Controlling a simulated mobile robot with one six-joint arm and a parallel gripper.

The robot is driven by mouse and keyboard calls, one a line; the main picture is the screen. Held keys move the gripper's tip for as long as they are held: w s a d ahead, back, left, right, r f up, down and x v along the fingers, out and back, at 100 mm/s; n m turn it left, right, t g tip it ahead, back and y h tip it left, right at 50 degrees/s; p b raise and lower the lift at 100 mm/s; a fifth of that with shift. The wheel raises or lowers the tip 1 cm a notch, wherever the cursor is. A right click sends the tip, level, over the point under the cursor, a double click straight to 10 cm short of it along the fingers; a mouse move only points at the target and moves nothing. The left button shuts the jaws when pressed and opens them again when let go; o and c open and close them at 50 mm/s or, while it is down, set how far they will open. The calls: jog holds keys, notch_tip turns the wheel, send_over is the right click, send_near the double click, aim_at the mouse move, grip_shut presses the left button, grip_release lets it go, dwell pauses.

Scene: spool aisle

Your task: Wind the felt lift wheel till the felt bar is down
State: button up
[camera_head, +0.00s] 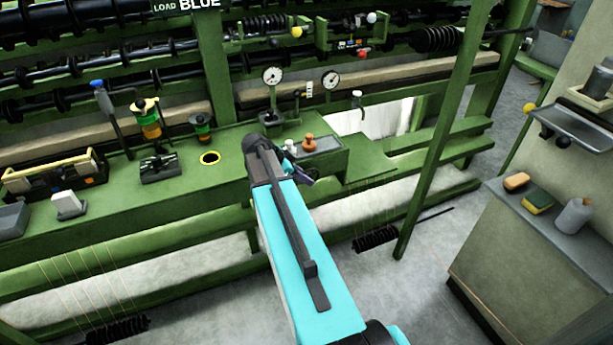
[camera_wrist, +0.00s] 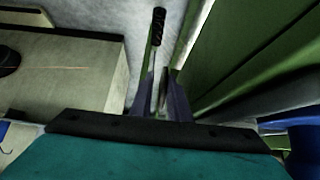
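I cannot make out a felt lift wheel for certain in either view. A long pale beige bar (camera_head: 400,76) runs across the back of the green machine in the head view; it may be the felt bar, but I cannot tell. My gripper (camera_head: 304,177) is mostly hidden behind my arm's end, over the front edge of the green bench. In the wrist view, my gripper's two dark fingers (camera_wrist: 160,98) stand apart with nothing between them. Beyond them, a dark ridged roll on a thin rod (camera_wrist: 158,27) lies over the grey floor, out of reach of the fingertips.
The green bench (camera_head: 225,185) carries a yellow-rimmed hole, spools and small tools. Two round gauges (camera_head: 272,76) stand behind it. A slanted green post (camera_head: 440,130) rises right of my arm. A beige cabinet (camera_head: 530,240) holds a sponge and bottle. Grey floor lies between.

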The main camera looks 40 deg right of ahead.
jog(key=shift+w+r, duration=0.1)
jog(key=shift+r, duration=0.05)
jog(key=shift+w+a+r, duration=0.25)
jog(key=shift+a+r, duration=0.05)
jog(key=shift+r, duration=0.15)
jog(key=v, duration=1.2)
jog(key=shift+a+r+b, duration=0.15)
jog(key=shift+r+b, duration=0.05)
jog(key=shift+b, duration=0.25)
jog(key=shift+s+a+f, duration=0.1)
